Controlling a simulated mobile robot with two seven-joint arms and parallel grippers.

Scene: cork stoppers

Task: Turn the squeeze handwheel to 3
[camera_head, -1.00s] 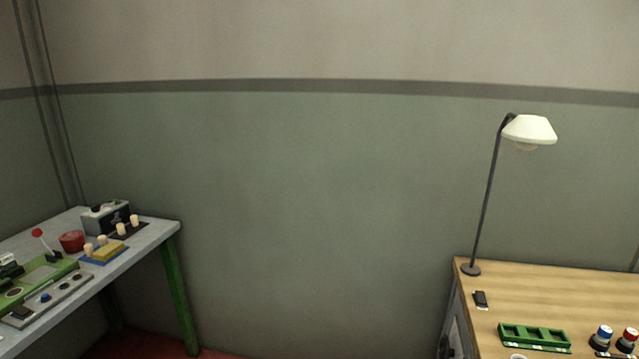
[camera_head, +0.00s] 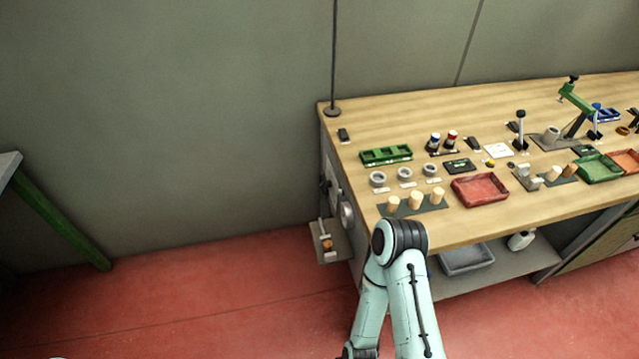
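I cannot pick out the squeeze handwheel for certain. A small grey round part (camera_head: 346,214) sits on the left end of the wooden workbench (camera_head: 470,112); it is too small to tell whether it is a handwheel, and no numbers can be read on it. A green lever stand (camera_head: 575,110) is at the back right of the bench top. One pale arm of mine rises from the bottom in front of the bench. Neither gripper can be made out in the head view.
A green tray (camera_head: 386,154), several pale corks (camera_head: 415,200), a red tray (camera_head: 480,189) and a second green tray (camera_head: 598,167) are on the bench. A small shelf (camera_head: 329,250) juts from its left end. The red floor (camera_head: 200,300) to the left is clear.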

